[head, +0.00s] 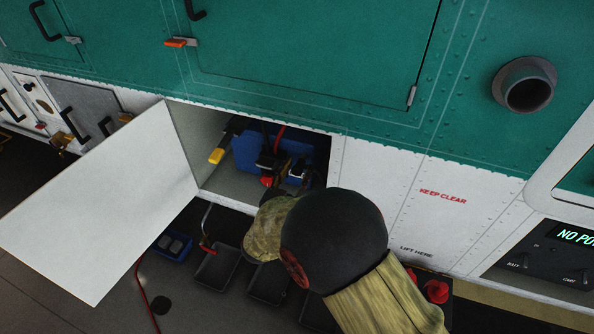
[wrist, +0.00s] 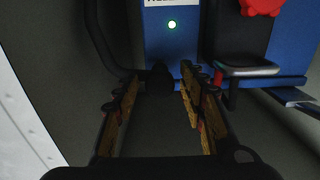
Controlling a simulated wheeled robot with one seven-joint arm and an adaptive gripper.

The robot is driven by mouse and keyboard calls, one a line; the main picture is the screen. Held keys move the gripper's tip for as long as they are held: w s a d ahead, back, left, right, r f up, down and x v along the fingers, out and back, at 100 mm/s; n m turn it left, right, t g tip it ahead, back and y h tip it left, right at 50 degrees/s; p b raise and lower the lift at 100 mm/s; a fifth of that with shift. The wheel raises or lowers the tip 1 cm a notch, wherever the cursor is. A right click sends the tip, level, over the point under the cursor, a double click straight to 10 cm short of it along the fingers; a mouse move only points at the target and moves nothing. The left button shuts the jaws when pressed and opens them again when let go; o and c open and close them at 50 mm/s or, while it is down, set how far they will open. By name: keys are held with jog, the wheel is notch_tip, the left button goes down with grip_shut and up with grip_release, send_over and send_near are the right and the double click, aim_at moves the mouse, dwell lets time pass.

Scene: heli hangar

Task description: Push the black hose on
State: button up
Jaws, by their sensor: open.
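In the wrist view my gripper (wrist: 160,75) is open, with one finger on each side of a dark stub (wrist: 158,77) low on the front of a blue unit (wrist: 172,40). I cannot tell whether the fingers touch the stub. A black hose (wrist: 98,45) curves down along the left of the unit towards the left fingertip; its end is hard to make out in the dark. In the head view the blue unit (head: 248,153) sits inside the open compartment, and my arm hides most of my gripper there.
The compartment's white door (head: 105,215) hangs open on the left. A yellow-ended handle (head: 217,155) and a red cable (head: 279,138) are inside the compartment. Black trays (head: 217,265) and a blue box (head: 172,247) lie below. A black battery-like block (wrist: 245,68) stands right of the fingers.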

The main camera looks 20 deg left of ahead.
grip_shut()
dwell(0.5)
dwell(0.4)
